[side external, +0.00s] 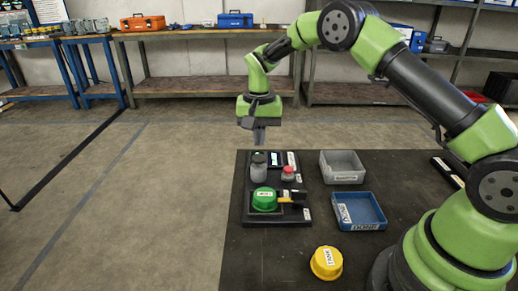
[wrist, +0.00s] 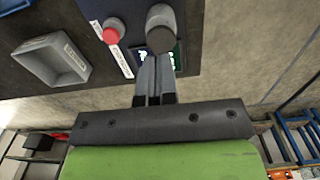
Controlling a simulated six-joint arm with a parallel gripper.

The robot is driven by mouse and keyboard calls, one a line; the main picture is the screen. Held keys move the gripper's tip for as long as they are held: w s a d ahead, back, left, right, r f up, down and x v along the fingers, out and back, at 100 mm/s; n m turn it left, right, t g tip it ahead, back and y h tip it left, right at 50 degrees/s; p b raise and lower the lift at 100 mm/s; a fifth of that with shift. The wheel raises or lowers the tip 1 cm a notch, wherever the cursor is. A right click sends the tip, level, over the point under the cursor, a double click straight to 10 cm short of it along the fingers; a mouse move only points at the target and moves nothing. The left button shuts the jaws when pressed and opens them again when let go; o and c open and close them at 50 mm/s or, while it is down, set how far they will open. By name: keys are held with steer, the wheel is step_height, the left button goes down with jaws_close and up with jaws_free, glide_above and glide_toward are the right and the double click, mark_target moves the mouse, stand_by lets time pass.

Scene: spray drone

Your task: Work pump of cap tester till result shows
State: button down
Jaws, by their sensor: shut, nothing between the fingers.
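The cap tester (side external: 247,218) is a black panel on the dark table. It carries a grey cylindrical pump (side external: 259,168), a red button (side external: 288,173) and a small lit screen (side external: 275,158). A green labelled cap (side external: 264,199) sits at its front, with a black and yellow part beside it. My gripper (side external: 259,137) points down above the back of the tester, shut and empty. In the wrist view, its fingertips (wrist: 155,75) show against the dark-topped pump (wrist: 161,38) and partly cover the screen (wrist: 142,55). The red button (wrist: 113,31) is beside them. Contact with the pump cannot be told.
A grey tray (side external: 342,167) and a blue tray labelled DONE (side external: 358,211) stand right of the tester, both empty. A yellow cap (side external: 326,263) lies at the front of the table. The table between the tester and trays is clear.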

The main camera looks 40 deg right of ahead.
mark_target(259, 158)
steer(key=shift+f, duration=1.8)
steer(key=shift+f, duration=1.15)
steer(key=shift+r, duration=0.1)
step_height(259, 158, up, 14)
steer(key=shift+r, duration=0.2)
